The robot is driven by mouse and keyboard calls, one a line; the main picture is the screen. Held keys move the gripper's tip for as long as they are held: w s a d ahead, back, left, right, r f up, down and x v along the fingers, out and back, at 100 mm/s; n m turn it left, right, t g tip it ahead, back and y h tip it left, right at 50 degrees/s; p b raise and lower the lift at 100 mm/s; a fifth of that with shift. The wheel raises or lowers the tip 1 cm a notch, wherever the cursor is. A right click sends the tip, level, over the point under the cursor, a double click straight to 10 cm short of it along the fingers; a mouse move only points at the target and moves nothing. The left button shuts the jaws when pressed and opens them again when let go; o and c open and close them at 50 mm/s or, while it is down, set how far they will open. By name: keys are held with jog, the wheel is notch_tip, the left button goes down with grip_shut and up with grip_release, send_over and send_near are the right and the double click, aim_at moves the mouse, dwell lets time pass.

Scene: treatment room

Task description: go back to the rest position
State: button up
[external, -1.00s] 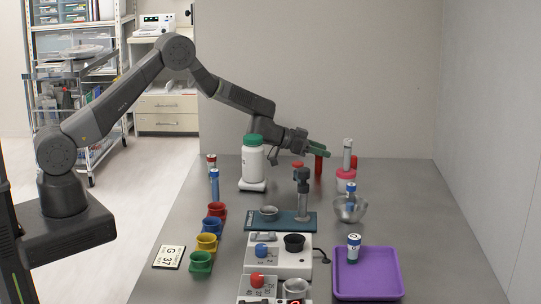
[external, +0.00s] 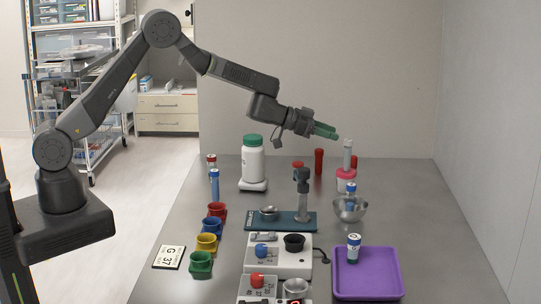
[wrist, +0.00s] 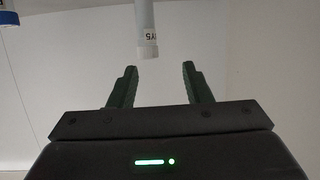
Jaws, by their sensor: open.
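My gripper (external: 326,131) is raised above the back of the grey table (external: 410,200) in the external view. Its green fingers point right and slightly down. In the wrist view my gripper (wrist: 158,85) shows its two green fingers spread apart with nothing between them. A pale cylinder with a label (wrist: 147,30) shows beyond the fingertips there, apart from them. A blue-ended piece (wrist: 10,18) is at that view's upper left corner.
A white bottle with a green cap (external: 252,165) stands on a white base below my arm. A red tube (external: 319,162) and a grey-topped pink container (external: 346,176) stand near the gripper. A metal bowl (external: 350,209), purple tray (external: 367,275) and coloured cups are nearer. The air above is clear.

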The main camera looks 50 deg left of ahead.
jog(key=s+d+m+g+h+b, duration=0.1)
jog(key=s+d+m+g+b, duration=0.15)
jog(key=s+d, duration=0.85)
jog(key=s+d+m+g+h+b, duration=0.1)
jog(key=s+d+h+b, duration=0.15)
jog(key=s+d, duration=0.9)
jog(key=shift+t+y, duration=0.25)
jog(key=shift+y, duration=0.3)
jog(key=s+a+f+b, duration=0.1)
jog(key=f, duration=0.2)
jog(key=s+a+f+b, duration=0.1)
jog(key=f, duration=0.3)
jog(key=a+f+b, duration=0.2)
jog(key=f, duration=0.2)
jog(key=shift+s, duration=0.4)
jog(key=shift+r+v, duration=0.15)
jog(key=shift+v, duration=0.9)
jog(key=shift+r+v, duration=0.2)
jog(key=shift+v, duration=0.8)
jog(key=shift+w, duration=0.15)
